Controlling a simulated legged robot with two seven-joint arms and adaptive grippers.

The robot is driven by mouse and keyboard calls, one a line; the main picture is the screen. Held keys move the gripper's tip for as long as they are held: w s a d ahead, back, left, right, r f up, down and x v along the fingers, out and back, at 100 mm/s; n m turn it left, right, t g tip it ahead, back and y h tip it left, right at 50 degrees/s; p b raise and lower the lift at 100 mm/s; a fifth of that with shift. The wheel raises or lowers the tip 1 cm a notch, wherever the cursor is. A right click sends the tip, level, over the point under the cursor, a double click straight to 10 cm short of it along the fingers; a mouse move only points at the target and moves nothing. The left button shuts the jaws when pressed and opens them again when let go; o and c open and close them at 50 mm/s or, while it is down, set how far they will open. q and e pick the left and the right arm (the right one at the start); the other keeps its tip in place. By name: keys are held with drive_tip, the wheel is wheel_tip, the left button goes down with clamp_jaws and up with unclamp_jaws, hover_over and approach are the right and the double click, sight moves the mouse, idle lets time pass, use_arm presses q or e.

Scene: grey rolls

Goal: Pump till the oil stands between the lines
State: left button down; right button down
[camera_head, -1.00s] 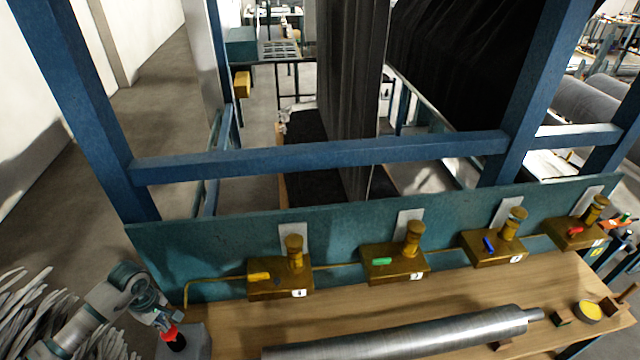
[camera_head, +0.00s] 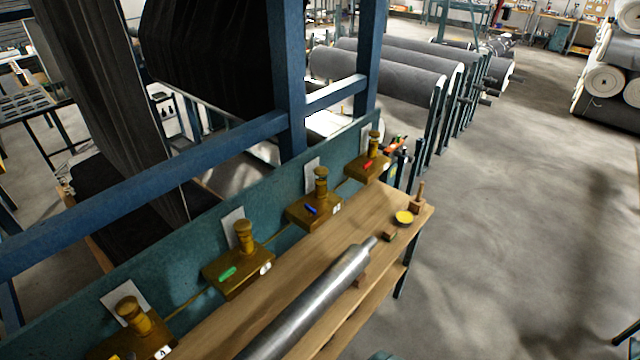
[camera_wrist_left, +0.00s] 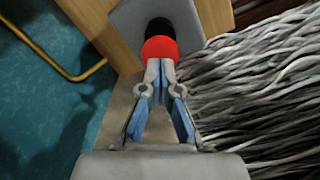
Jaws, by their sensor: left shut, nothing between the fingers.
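Brass pump units stand in a row along the teal panel (camera_head: 75,310). The nearest unit (camera_head: 135,338) is cut by the lower edge. Each has an upright brass knob and a small white tag. No oil level or lines can be made out. In the left wrist view my left gripper (camera_wrist_left: 160,66) is shut and empty, its tips at a red knob (camera_wrist_left: 160,48) on a black stem. My right gripper is out of view.
A long metal roller (camera_head: 310,303) lies along the wooden bench (camera_head: 215,335). A yellow-topped tin (camera_head: 404,217) and small wooden blocks sit at its far end. Blue frame beams rise behind the panel. Grey strands (camera_wrist_left: 260,90) lie beside my left gripper. Open floor lies right of the bench.

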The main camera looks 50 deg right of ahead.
use_arm(q)
drive_tip(key=shift+f, duration=0.15)
drive_tip(key=shift+f+b, duration=2.2)
drive_tip(key=shift+f, duration=0.4)
drive_tip(key=shift+r, duration=0.1)
drive_tip(key=shift+r+p, duration=2.25)
drive_tip(key=shift+r, duration=1.95)
